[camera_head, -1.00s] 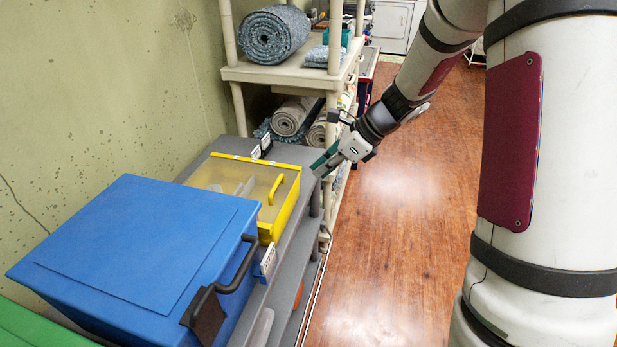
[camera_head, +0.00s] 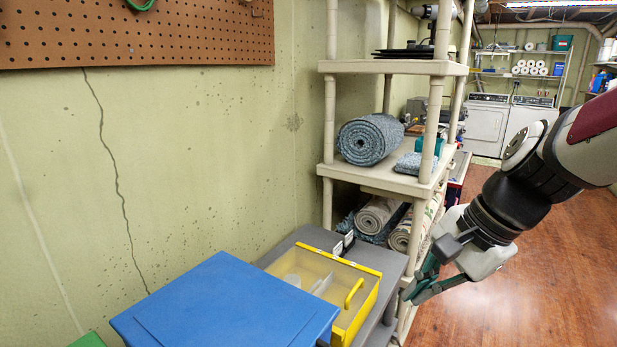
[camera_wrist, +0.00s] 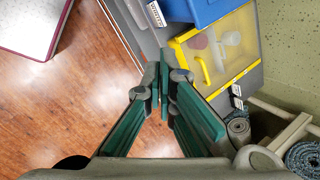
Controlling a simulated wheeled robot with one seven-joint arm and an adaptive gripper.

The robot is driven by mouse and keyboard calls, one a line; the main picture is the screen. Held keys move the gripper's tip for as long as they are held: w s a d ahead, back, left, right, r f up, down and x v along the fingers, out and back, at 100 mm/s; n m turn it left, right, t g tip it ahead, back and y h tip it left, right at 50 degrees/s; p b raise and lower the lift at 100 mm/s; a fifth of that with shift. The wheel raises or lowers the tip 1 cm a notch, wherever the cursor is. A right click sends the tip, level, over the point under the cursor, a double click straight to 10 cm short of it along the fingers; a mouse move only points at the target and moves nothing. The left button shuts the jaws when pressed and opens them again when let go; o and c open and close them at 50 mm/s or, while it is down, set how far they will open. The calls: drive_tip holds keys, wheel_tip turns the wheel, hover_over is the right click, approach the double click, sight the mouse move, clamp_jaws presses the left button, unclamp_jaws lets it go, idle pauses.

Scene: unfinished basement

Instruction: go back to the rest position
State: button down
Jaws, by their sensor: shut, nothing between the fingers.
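My gripper (camera_head: 418,290) is in the lower right of the head view, in front of the shelf unit and above the wood floor. Its green-padded fingers point down and to the left. In the wrist view my gripper (camera_wrist: 163,75) shows its fingertips together, with nothing between them. It is apart from the yellow-framed clear bin (camera_head: 372,300) on the grey bench, which lies to its left in the head view.
A blue box (camera_head: 220,305) stands on the grey bench (camera_head: 312,238) at the lower left. A beige shelf unit (camera_head: 400,67) with rolled rugs (camera_head: 370,139) stands just behind my gripper. The wood floor (camera_head: 570,260) at right is open.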

drive_tip(key=s+d+r+n+h+p, duration=0.1)
drive_tip(key=s+r+n+h, duration=0.1)
drive_tip(key=s+n, duration=0.4)
drive_tip(key=s+d+r+n+t+h+p, duration=0.1)
drive_tip(key=s+n, duration=0.4)
drive_tip(key=s, duration=0.5)
drive_tip(key=shift+s+d+r+n+h, duration=0.25)
drive_tip(key=shift+r+n+h, duration=0.15)
drive_tip(key=shift+r+h, duration=0.35)
drive_tip(key=shift+r, duration=0.1)
